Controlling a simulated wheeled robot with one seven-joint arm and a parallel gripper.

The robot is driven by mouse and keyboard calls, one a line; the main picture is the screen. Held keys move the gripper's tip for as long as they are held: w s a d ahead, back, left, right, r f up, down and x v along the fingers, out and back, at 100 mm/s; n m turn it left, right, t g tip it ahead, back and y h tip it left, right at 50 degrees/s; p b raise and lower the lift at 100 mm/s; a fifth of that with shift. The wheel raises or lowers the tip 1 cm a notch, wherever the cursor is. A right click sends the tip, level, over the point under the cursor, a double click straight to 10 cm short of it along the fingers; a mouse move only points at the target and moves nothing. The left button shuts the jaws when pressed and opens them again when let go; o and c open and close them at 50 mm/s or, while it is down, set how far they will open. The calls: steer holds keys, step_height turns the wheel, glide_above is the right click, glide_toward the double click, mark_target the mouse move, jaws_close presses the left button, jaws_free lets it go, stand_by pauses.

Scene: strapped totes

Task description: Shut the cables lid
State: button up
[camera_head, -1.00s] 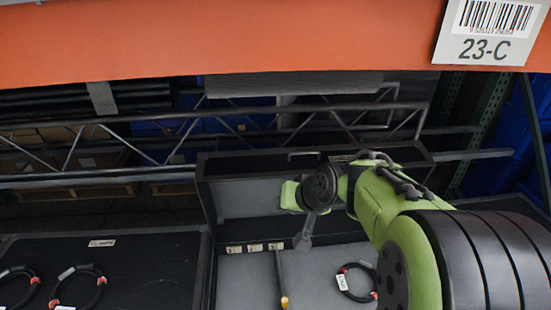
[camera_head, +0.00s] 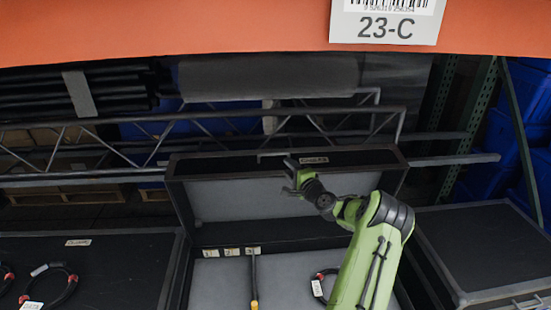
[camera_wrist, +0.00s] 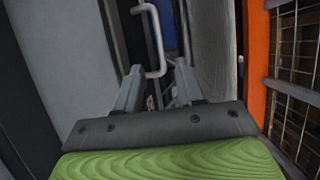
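An open case in the middle of the head view has its lid (camera_head: 240,200) raised at the back, grey inside and black-edged. A label (camera_head: 314,160) on its top edge is too small to read, so I cannot confirm that it says cables. A bent metal handle (camera_head: 270,154) is on that edge; the wrist view shows a metal handle (camera_wrist: 157,40) just ahead of the fingers. My gripper (camera_head: 290,178) is by the lid's upper edge. In the wrist view my gripper (camera_wrist: 158,85) is open, its fingers apart with nothing clearly between them.
The case's grey floor (camera_head: 285,280) holds a yellow-tipped rod (camera_head: 253,285) and a coiled cable (camera_head: 318,285). Closed black lids lie left (camera_head: 90,265) and right (camera_head: 490,245); coiled cables lie on the left one. An orange beam (camera_head: 180,30) crosses above. Metal trusswork (camera_head: 100,130) is behind.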

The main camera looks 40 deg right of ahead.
mark_target(278, 167)
steer(key=x, duration=0.8)
steer(key=shift+w, duration=0.35)
jaws_close()
